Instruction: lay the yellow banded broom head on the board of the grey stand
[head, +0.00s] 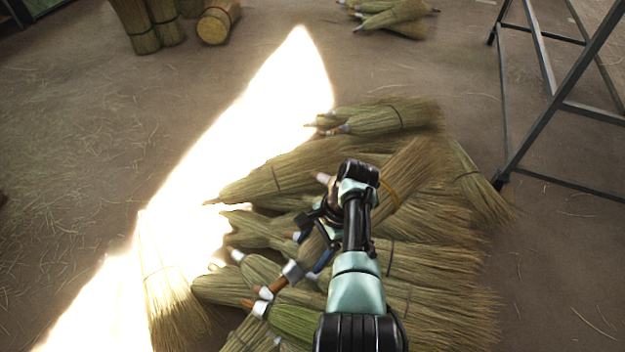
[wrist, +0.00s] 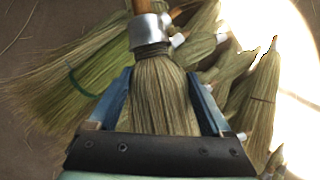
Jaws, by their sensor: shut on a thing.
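The yellow banded broom head (head: 410,167) slants over the broom pile in the head view, its yellow band just right of my arm. Its metal collar (head: 293,271) and brown handle stub point to the lower left. My gripper (head: 318,243) is shut around its neck, just behind the collar. In the wrist view, the straw (wrist: 160,95) passes between the two blue fingers of my gripper (wrist: 162,82), below the collar (wrist: 149,29). My arm hides its middle part in the head view. The grey stand (head: 545,110) shows only metal legs and bars at the upper right; its board is not seen.
A pile of several straw brooms (head: 430,250) lies under and around my gripper. More bundles (head: 395,17) lie at the top, with upright ones (head: 140,30) at the upper left. Bare floor (head: 480,80) lies between pile and stand. Bright sunlight washes out the left floor.

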